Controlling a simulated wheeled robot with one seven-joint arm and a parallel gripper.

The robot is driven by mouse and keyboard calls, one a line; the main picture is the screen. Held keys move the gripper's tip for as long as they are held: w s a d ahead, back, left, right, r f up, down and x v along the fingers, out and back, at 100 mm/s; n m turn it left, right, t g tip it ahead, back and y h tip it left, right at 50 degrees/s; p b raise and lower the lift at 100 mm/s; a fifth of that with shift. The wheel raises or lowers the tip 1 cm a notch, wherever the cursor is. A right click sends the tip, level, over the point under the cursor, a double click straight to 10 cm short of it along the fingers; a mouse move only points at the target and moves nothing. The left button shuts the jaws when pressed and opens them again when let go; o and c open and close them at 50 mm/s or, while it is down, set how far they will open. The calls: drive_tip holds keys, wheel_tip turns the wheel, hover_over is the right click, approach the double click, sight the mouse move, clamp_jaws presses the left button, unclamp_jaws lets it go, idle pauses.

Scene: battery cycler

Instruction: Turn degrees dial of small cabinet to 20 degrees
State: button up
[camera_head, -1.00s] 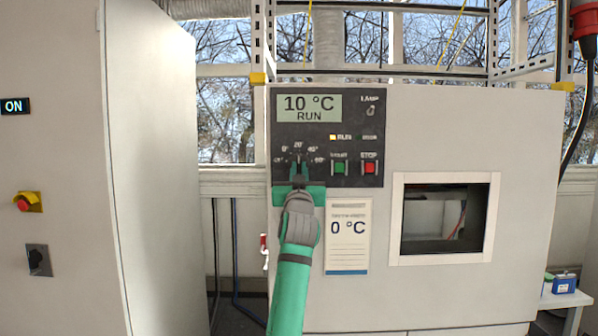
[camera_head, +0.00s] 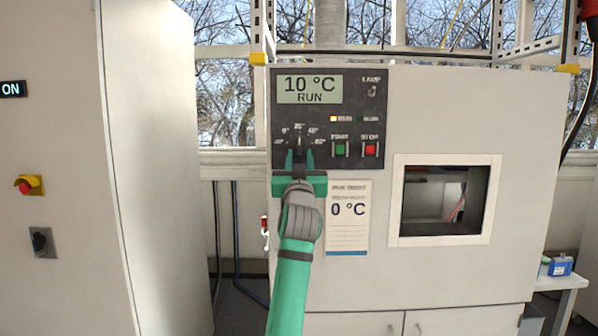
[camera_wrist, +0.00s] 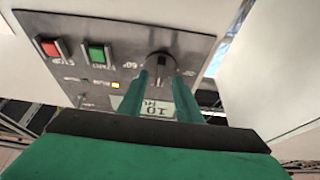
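The small cabinet (camera_head: 450,120) has a dark control panel with a dial (camera_head: 299,141) at its lower left. The dial's knob points about straight up, near the 20° mark; its exact angle is too small to read. The display (camera_head: 310,89) reads 10 °C RUN.
A green start button (camera_head: 340,149) and a red stop button (camera_head: 371,149) sit right of the dial. A paper card (camera_head: 347,235) reading 0 °C hangs below the panel. A tall cabinet (camera_head: 155,150) stands at the left, and the small cabinet has a window opening (camera_head: 445,201).

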drive_tip(key=v, duration=0.7)
drive_tip(key=shift+s+f, duration=0.1)
drive_tip(key=s+d+f+g, duration=0.1)
drive_tip(key=s+f, duration=0.1)
drive_tip(key=f, duration=1.3)
drive_tip(key=s+f+g, duration=0.1)
drive_tip(key=s+f, duration=0.1)
drive_tip(key=f, duration=1.2)
drive_tip(key=s+f+n+g, duration=0.1)
drive_tip(key=s+f, duration=0.6)
drive_tip(key=f, duration=0.4)
drive_tip(key=s+f, duration=0.7)
drive_tip(key=f, duration=0.4)
drive_tip(key=s+f+g, duration=0.1)
drive_tip(key=s+f, duration=0.5)
drive_tip(key=s, duration=0.5)
drive_tip(key=s+f+g, duration=0.1)
drive_tip(key=s+f, duration=0.5)
drive_tip(key=s, duration=0.5)
drive_tip(key=s+a+r+m+g, duration=0.1)
drive_tip(key=s+r+g, duration=0.1)
drive_tip(key=s, duration=2.1)
drive_tip(key=shift+s+r, duration=0.15)
